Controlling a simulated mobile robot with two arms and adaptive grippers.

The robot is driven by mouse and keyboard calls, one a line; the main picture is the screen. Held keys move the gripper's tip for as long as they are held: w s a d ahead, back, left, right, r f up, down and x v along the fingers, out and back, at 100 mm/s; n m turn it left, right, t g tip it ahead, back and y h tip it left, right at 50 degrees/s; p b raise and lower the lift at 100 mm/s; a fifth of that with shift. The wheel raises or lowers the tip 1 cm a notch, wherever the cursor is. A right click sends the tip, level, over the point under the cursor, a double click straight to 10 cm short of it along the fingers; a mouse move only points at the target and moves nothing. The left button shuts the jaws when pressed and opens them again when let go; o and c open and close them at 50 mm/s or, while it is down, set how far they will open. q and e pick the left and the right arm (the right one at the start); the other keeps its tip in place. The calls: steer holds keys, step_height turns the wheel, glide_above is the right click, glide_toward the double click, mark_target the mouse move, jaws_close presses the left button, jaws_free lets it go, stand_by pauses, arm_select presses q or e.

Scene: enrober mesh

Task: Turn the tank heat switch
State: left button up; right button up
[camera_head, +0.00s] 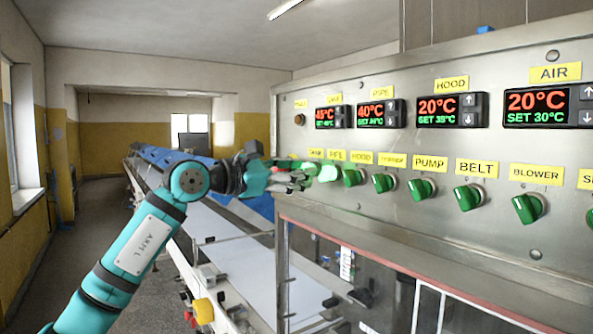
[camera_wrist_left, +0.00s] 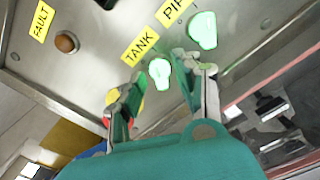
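The tank switch (camera_wrist_left: 160,73) is a small knob glowing green under the yellow TANK label (camera_wrist_left: 139,46) in the left wrist view. My left gripper (camera_wrist_left: 158,88) is open, with one finger on each side of this knob; a gap shows on the left, and I cannot tell whether the right finger touches it. In the head view my left gripper (camera_head: 300,178) is at the left end of the switch row, partly covering the tank switch. The lit pipe switch (camera_wrist_left: 203,30) is just right of the right finger. My right gripper is not in view.
More green knobs continue right: hood (camera_head: 352,177), pump (camera_head: 422,189), belt (camera_head: 468,197) and blower (camera_head: 529,208). Temperature displays (camera_head: 452,110) sit above them. A fault lamp (camera_wrist_left: 66,43) is at the panel's left. A glazed enclosure (camera_head: 350,275) and conveyor (camera_head: 235,257) lie below.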

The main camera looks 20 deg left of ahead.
arm_select(q)
jaws_close()
steer(key=n+b, duration=0.1)
steer(key=n, duration=1)
steer(key=shift+n+b, duration=0.35)
steer(key=shift+n, duration=0.05)
stand_by(0.6)
